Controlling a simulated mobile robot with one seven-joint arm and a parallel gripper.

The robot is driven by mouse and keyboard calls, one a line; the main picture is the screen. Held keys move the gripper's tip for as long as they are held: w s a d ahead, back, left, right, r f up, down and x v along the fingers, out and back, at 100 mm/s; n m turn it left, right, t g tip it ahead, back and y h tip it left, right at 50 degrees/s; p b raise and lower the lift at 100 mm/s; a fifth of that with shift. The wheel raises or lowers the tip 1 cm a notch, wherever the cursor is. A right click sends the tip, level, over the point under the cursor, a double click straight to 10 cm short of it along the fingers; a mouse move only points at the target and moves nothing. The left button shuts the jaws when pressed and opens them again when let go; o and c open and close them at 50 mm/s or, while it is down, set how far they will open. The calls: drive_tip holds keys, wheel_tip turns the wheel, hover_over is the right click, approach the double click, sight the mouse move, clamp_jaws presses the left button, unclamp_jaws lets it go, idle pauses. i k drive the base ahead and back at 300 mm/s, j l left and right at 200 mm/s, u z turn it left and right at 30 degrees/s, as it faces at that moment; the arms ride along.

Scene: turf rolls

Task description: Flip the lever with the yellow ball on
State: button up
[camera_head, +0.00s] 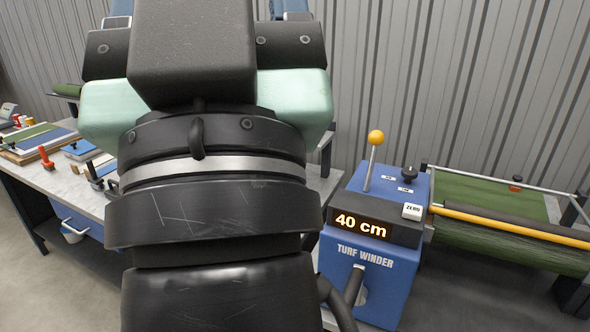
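The lever's yellow ball (376,137) tops a thin metal rod (371,168) on the blue turf winder (366,258). The rod stands nearly upright, its ball slightly to the right of its base. The winder's display (361,226) reads "40 cm". My gripper (205,10) is at the top left of the lever in the picture, apart from it. Its two fingers show wide apart at the top edge, so it is open. The fingertips are cut off by the frame, and a black block hides the space between the fingers.
A black knob (410,175) and a white "ZERO" button (412,211) sit right of the lever. Green turf (490,205) with a yellow bar (515,226) lies to the right. A workbench (85,185) with tools stands left. A corrugated wall (470,80) is behind.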

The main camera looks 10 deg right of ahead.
sight(376, 138)
drive_tip(key=i+l, duration=0.15)
drive_tip(key=l, duration=0.2)
drive_tip(key=i+l, duration=0.1)
drive_tip(key=l, duration=0.25)
drive_tip(key=i+l, duration=0.15)
drive_tip(key=l, duration=0.15)
drive_tip(key=i+l, duration=0.1)
drive_tip(key=l, duration=0.25)
drive_tip(key=i+l, duration=0.15)
drive_tip(key=l, duration=0.2)
drive_tip(key=u, duration=0.05)
